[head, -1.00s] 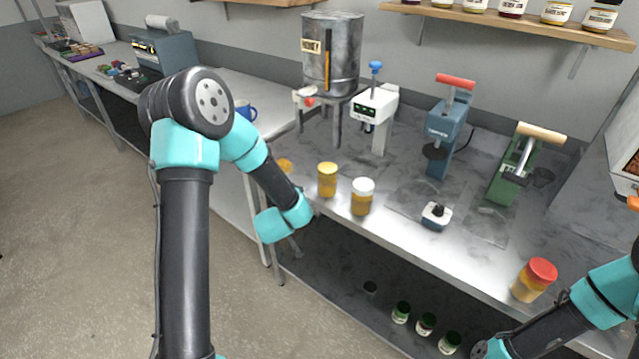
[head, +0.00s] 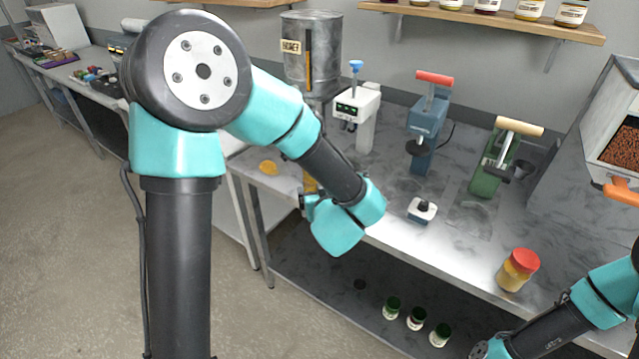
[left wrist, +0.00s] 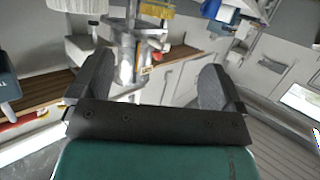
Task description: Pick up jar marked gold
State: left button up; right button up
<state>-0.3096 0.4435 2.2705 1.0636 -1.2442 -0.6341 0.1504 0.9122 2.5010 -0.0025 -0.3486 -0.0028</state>
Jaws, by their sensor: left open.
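The gold jar (head: 310,184) stands near the front edge of the steel bench, partly hidden behind my left arm in the head view. A ribbed yellow lid (left wrist: 157,8), likely its lid, shows at the top of the left wrist view. A ribbed white lid (left wrist: 78,6) shows at the top left there; its jar is hidden behind my arm in the head view. My left gripper (left wrist: 155,85) is open with nothing between its fingers. In the head view it is close to the gold jar, mostly hidden by the wrist. My right gripper is out of view.
A gold disc (head: 268,168) lies left of the jar. The honey tank (head: 311,55) and several presses stand behind. A small blue-and-white block (head: 422,209) and a red-lidded jar (head: 518,270) are to the right. Green-topped jars (head: 416,318) sit on the lower shelf.

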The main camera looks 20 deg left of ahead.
pick_arm(q)
jog(key=shift+s+d+r, duration=0.3)
jog(key=shift+s+d, duration=0.05)
jog(key=shift+d, duration=0.15)
jog(key=x, duration=1.2)
jog(key=shift+a, duration=0.15)
jog(key=shift+x, duration=2.65)
